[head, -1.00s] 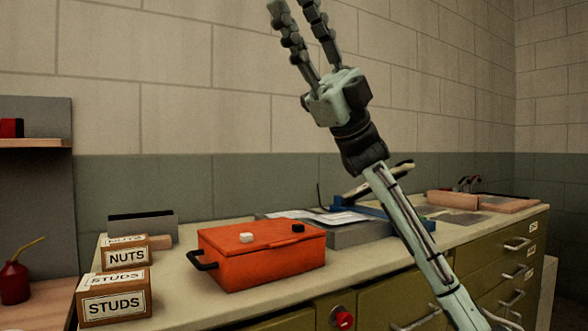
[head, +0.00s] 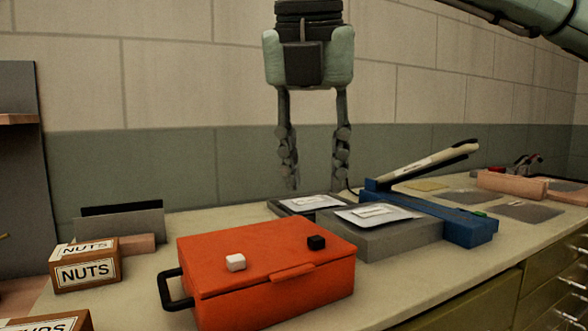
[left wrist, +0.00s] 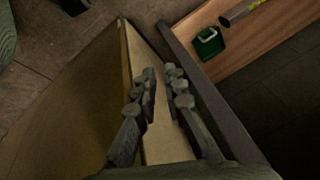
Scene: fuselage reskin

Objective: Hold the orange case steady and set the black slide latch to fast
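The orange case (head: 265,283) lies shut on the workbench in the head view, with a black handle (head: 175,290) on its left side. A black slide latch (head: 316,242) sits on the lid toward the right, and a white knob (head: 235,262) sits on the lid further left. My right gripper (head: 315,185) hangs above and behind the case, pointing down, open and empty. My left gripper is outside the head view. In the left wrist view, the left gripper (left wrist: 160,75) has its fingers apart with nothing between them. No fast marking is legible on the lid.
Boxes marked NUTS (head: 86,265) and STUDS (head: 50,323) stand left of the case. A grey block (head: 390,240) with a packet and a blue tool (head: 450,215) with a long lever stand behind and right. Bare worktop lies in front right of the case.

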